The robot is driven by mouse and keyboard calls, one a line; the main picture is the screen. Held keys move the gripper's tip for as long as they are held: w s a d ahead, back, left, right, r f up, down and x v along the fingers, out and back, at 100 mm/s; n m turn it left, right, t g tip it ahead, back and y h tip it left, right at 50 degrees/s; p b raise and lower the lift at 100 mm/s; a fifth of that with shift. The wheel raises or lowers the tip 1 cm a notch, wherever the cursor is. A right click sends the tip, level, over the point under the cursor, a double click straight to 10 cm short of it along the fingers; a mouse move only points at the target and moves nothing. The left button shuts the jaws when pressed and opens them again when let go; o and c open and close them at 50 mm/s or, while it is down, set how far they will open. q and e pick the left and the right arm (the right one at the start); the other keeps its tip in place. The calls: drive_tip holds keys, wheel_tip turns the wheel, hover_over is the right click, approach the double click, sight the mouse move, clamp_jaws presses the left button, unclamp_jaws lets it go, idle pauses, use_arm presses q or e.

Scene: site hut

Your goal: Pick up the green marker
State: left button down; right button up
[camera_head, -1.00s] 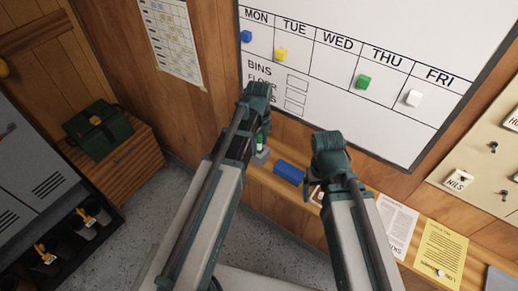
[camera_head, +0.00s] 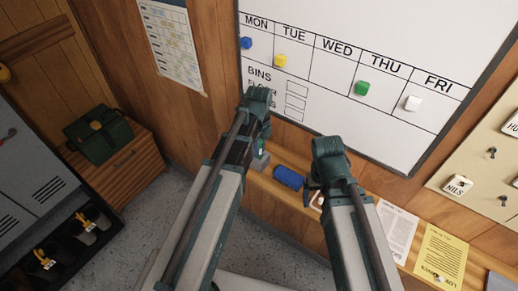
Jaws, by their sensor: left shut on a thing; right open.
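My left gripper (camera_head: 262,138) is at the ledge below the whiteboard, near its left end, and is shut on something. A small green and white piece, most likely the green marker (camera_head: 262,147), shows at its fingertips; the arm hides most of it. A small grey block (camera_head: 260,162) is just below it on the ledge. My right gripper (camera_head: 311,187) is open, above the ledge to the right of a blue eraser-like block (camera_head: 288,178); its fingers are mostly hidden.
The whiteboard (camera_head: 330,100) with coloured magnets rises behind the ledge (camera_head: 262,182). A white sheet (camera_head: 397,235) and a yellow sheet (camera_head: 440,255) are at the right. A green box (camera_head: 100,138) stands on a wooden cabinet at the left. Open floor (camera_head: 150,215) lies between.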

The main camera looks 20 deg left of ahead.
use_arm(q)
wheel_tip(320, 180, up, 10)
drive_tip(key=p, duration=0.9)
drive_tip(key=shift+p, duration=0.4)
drive_tip(key=shift+f, duration=0.2)
